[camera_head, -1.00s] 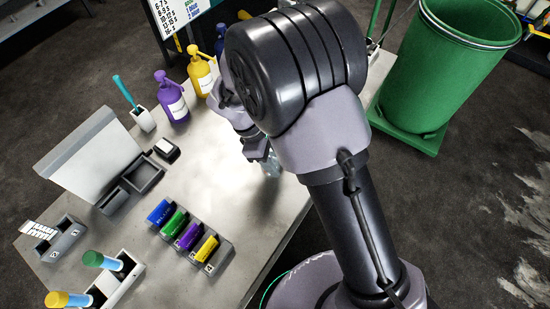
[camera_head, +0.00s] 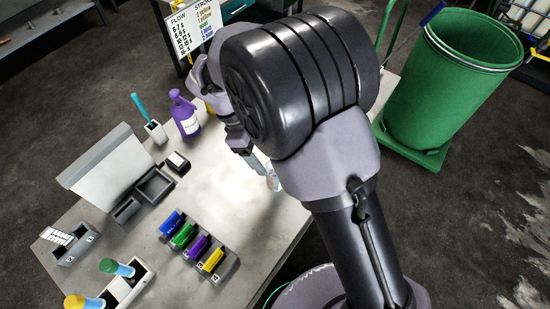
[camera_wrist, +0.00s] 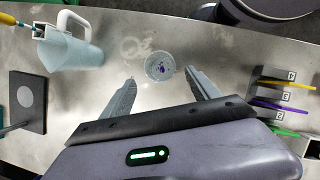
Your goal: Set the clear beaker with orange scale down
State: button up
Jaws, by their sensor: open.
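The clear beaker (camera_wrist: 160,66) stands on the bare metal table in the wrist view, seen from above, with a small purple patch showing in it. It also shows in the head view (camera_head: 273,180), partly hidden by my arm. Its orange scale cannot be made out. My gripper (camera_wrist: 160,76) is open, with its fingertips apart on either side of the beaker's near edge and no visible contact. In the head view my gripper (camera_head: 241,146) is up and to the left of the beaker, partly hidden by my wrist.
A pale jug (camera_wrist: 70,48) stands left of the beaker, with a dark square plate (camera_wrist: 28,102) nearby. A green bin (camera_head: 445,100) stands beyond the table. Bare table surrounds the beaker.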

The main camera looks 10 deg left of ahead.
jog(key=s+d+r+m+t+y, duration=0.1)
jog(key=s+d+r+m+y, duration=0.1)
jog(key=d+r+m, duration=0.55)
jog(key=s+d+r+m+t+y, duration=0.1)
jog(key=s+d+r+m+y, duration=0.15)
jog(key=d+r+m, duration=0.5)
jog(key=s+d+r+m+t+y, duration=0.2)
jog(key=s+d+r+m+t, duration=0.1)
jog(key=s+d+r+m, duration=0.2)
jog(key=s+d+m, duration=0.2)
jog(key=s, duration=0.1)
jog(key=shift+d+r+t, duration=0.2)
jog(key=shift+d+t, duration=0.15)
jog(key=shift+t, duration=0.05)
